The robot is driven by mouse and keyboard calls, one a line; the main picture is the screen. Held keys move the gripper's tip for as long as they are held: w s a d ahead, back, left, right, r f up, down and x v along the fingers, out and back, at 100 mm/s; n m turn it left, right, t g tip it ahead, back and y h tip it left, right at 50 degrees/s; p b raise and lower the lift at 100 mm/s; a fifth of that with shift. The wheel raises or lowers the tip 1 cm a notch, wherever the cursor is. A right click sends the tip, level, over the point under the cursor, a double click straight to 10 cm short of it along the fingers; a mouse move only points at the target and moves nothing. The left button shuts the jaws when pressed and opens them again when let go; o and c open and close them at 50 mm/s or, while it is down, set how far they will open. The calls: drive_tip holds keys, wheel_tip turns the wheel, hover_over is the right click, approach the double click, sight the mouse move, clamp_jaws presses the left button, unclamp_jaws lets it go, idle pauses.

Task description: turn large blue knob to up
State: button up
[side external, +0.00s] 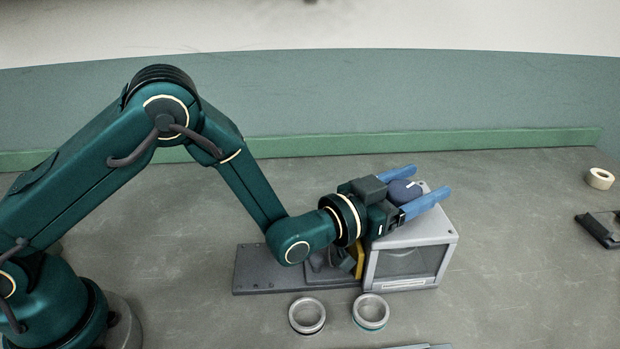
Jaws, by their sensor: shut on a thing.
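The large blue knob (403,190) is a dark blue round knob with a short white mark, on top of the grey box-shaped housing (420,236) of the ring grinder. My gripper (428,184) comes in from the left, low over the housing, with its two blue fingers on either side of the knob. It is shut on the knob. The white mark is partly visible, but I cannot tell exactly which way it points. The knob's left side is hidden behind the gripper body.
A dark base plate (265,270) extends left from the housing, with a yellow part (359,260) beside it. Two metal rings (307,316) (371,312) lie in front. A cream tape roll (600,179) and a dark flat item (600,230) lie at the right. The table behind is clear.

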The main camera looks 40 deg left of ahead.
sight(390, 196)
drive_tip(key=o, duration=1.4)
drive_tip(key=shift+s, duration=0.1)
drive_tip(key=shift+v, duration=2.45)
